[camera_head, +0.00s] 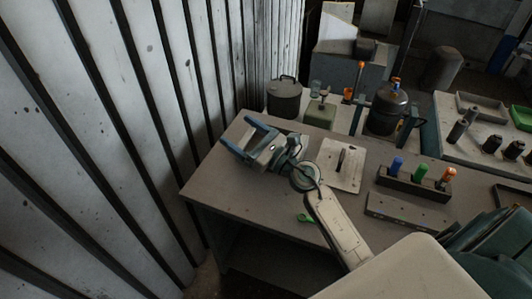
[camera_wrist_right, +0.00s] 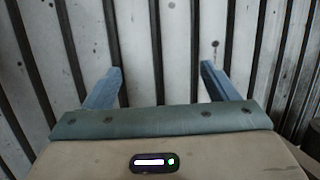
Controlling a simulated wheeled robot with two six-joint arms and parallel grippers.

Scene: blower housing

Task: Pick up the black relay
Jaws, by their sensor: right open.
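My right gripper (camera_head: 235,131) is open and empty above the left end of the grey-brown table (camera_head: 225,180), its blue fingers pointing left toward the corrugated wall. In the right wrist view the gripper (camera_wrist_right: 160,70) shows both fingers wide apart with only wall between them. I cannot surely pick out the black relay. Small black parts, one (camera_head: 490,145) and another (camera_head: 513,150), stand on the light bench at the right, far from the gripper, but are too small to identify. My left gripper is not in view.
The corrugated wall (camera_head: 130,120) runs close along the left. A dark pot (camera_head: 284,98), a green block (camera_head: 320,114) and a dark tank (camera_head: 388,108) stand at the back. A white plate (camera_head: 341,178) and a rack with colored handles (camera_head: 412,187) are right of the gripper.

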